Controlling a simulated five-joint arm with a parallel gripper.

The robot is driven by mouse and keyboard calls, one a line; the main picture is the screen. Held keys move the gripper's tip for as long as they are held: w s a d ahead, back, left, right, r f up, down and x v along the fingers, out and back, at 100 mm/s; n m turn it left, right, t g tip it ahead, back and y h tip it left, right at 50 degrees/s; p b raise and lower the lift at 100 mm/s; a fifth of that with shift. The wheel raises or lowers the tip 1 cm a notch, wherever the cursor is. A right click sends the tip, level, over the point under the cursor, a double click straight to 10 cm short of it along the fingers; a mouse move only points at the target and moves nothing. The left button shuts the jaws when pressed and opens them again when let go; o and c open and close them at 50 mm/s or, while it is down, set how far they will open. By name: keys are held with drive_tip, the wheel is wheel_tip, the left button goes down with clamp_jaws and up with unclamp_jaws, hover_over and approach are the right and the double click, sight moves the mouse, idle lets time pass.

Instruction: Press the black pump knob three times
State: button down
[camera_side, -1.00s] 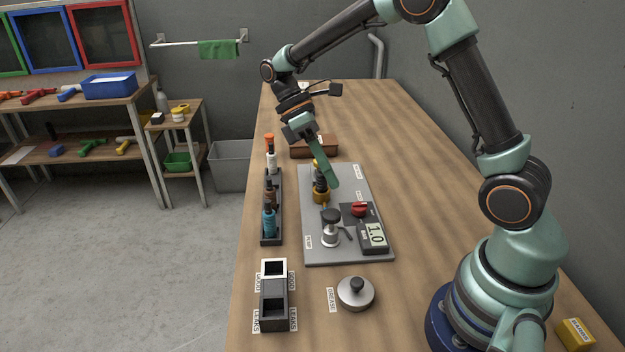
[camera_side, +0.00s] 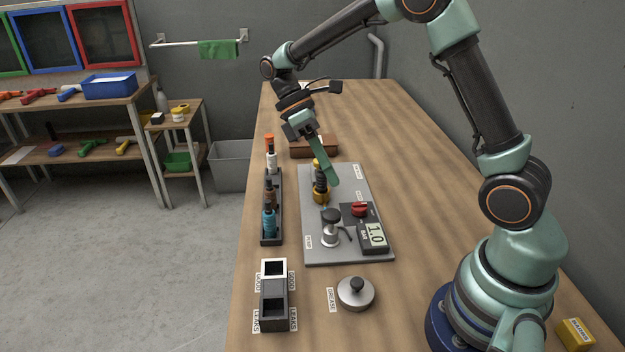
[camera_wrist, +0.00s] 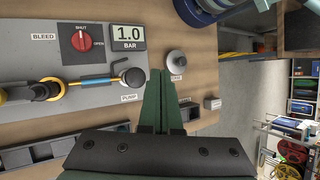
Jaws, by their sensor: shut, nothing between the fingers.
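The black pump knob (camera_side: 331,215) tops a short silver pump on the grey plate (camera_side: 345,256). In the wrist view the knob (camera_wrist: 136,77) shows just left of my fingertips, above the PUMP label. My gripper (camera_side: 334,181) is shut and empty, its green fingers pointing down over the plate, behind the knob in the side view and apart from it. The fingers (camera_wrist: 161,72) lie together in the wrist view. The gauge (camera_side: 375,235) reads 1.0 BAR. A red valve knob (camera_side: 360,209) sits beside it.
A brass and black fitting (camera_side: 320,192) stands on the plate near my fingers. A dark rack (camera_side: 271,239) of bottle-like pieces is to the left. A GOOD/LEAKS bin (camera_side: 273,296) and a grease pot (camera_side: 355,293) are in front.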

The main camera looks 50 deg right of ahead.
sight(331, 214)
wheel_tip(331, 214, up, 3)
drive_tip(key=shift+d+r, duration=0.1)
idle(0.3)
drive_tip(key=shift+f, duration=4.4)
drive_tip(key=shift+f, duration=0.1)
drive_tip(key=shift+f, duration=0.35)
drive_tip(key=shift+f, duration=1.25)
drive_tip(key=shift+r, duration=1.7)
